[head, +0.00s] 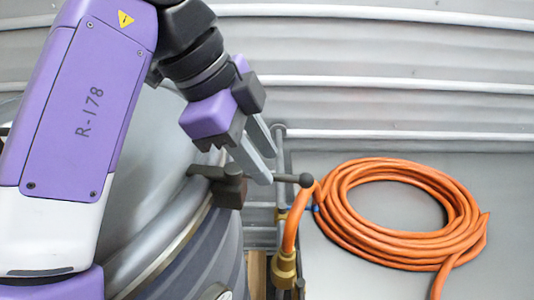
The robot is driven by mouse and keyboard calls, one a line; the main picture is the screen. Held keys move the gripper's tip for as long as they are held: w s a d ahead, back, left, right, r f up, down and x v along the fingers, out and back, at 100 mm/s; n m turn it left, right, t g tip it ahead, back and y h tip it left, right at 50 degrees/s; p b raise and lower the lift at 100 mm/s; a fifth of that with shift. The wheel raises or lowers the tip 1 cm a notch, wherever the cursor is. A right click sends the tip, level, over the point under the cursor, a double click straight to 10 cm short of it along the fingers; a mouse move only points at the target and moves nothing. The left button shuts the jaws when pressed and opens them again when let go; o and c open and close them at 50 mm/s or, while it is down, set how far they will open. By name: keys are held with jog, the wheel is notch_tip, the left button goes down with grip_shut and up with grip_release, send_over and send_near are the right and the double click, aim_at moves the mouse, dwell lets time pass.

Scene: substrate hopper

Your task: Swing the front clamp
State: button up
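The front clamp (229,188) is a dark block with a lever on the rim of the grey drum. Its thin bar runs right to a black ball knob (305,180), and a dark stub points left. My gripper (266,168) comes down from the upper left over the clamp. Its two grey fingers stand apart with a gap between them, and I see nothing held in it. The nearer fingertip overlaps the bar in the picture, just right of the block. I cannot tell whether it touches the bar.
The grey drum (165,225) with a domed lid fills the lower left. An orange hose (372,235) lies coiled on the floor at right, with another orange length joined to a brass fitting (285,268). A grey pipe frame (281,140) stands behind, before a ribbed wall (400,90).

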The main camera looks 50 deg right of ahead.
jog(key=shift+p+v, duration=0.4)
jog(key=shift+v, duration=2.35)
